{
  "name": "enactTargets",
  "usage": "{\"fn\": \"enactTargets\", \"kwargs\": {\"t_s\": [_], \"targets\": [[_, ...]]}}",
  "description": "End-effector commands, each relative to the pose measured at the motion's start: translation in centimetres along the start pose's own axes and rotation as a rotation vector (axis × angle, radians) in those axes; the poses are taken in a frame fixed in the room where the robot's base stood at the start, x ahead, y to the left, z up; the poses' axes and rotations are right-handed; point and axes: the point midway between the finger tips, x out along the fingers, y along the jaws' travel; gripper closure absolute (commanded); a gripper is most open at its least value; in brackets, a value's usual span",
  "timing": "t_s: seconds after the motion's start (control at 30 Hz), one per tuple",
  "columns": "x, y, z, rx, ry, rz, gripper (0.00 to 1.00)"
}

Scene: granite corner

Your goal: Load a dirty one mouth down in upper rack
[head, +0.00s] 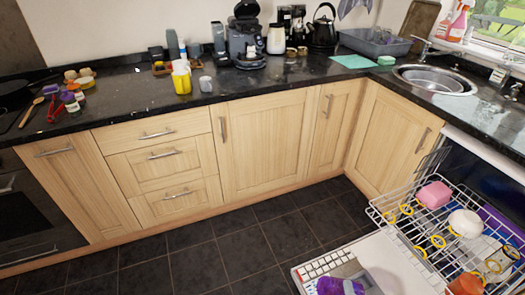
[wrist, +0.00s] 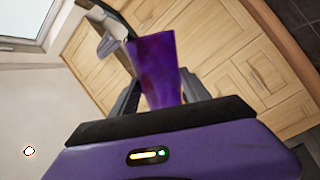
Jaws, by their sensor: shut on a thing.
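My gripper (wrist: 160,92) is shut on a purple cup (wrist: 155,62) in the wrist view. The cup narrows toward the gripper and its wider end points away from it. Brownish smears show on its side. The fingers partly hide its lower part. In the head view a purple shape (head: 340,286) shows at the bottom edge; I cannot tell whether it is the cup or part of my gripper. The pulled-out upper rack (head: 385,216) is white wire with yellow rings, at the lower right. It holds a pink item (head: 433,195) and a white rounded dish (head: 465,223).
A yellow mug (head: 182,82) and a small light cup (head: 206,84) stand on the dark counter (head: 110,103). A coffee machine (head: 245,42), kettle (head: 322,28) and sink (head: 435,82) are behind. Dark tiled floor (head: 230,245) is clear left of the rack.

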Motion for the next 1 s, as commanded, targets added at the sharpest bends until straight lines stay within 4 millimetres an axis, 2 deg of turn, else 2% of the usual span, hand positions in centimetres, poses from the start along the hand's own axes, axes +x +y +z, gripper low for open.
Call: {"fn": "enactTargets", "kwargs": {"t_s": [0.33, 0.8, 1.0], "targets": [[0.04, 0.07, -0.08, 0.059, 0.002, 0.001, 0.95], [0.04, -0.09, -0.12, 0.812, 0.003, -0.002, 0.95], [0.02, -0.03, -0.06, 1.032, 0.002, 0.0, 0.95]]}}
